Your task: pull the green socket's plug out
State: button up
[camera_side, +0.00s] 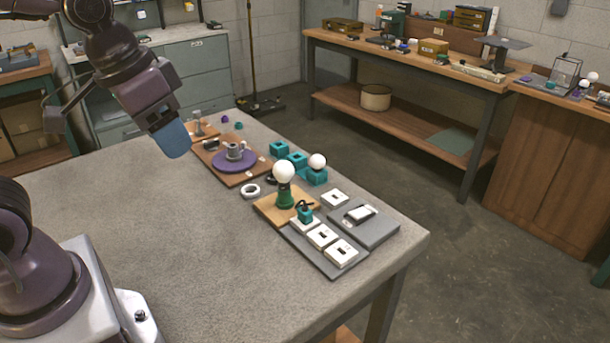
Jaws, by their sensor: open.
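A dark green socket (285,199) holds a white round bulb (283,172) upright on a wooden board (267,211). In front of it to the right, a teal-green plug (305,214) with a short black cord stands in the nearest-to-board white outlet (299,226) of a grey strip. The far end of the cord is hard to make out. My gripper (174,140), with a blue end, is in the air at upper left, well away from the plug. It is open and nothing shows in it; the separate fingers are hard to see.
The grey strip (293,241) has more white outlets. A grey plate (376,231) with a white switch lies to its right. Teal blocks (279,149), one with a bulb, and a purple disc (234,163) stand behind. The table's left and front (205,240) are clear.

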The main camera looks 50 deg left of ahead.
jog(key=w+a+f+n+g, duration=0.1)
jog(key=w+f+n+g, duration=0.3)
jog(key=w, duration=0.7)
jog(key=n, duration=1.4)
send_near(305, 206)
notch_tip(305, 206, down, 11)
jog(key=shift+s+f, duration=0.15)
jog(key=shift+f, duration=0.05)
grip_shut()
jog(key=shift+r, duration=0.1)
jog(key=shift+r, duration=0.8)
jog(key=shift+r, duration=0.75)
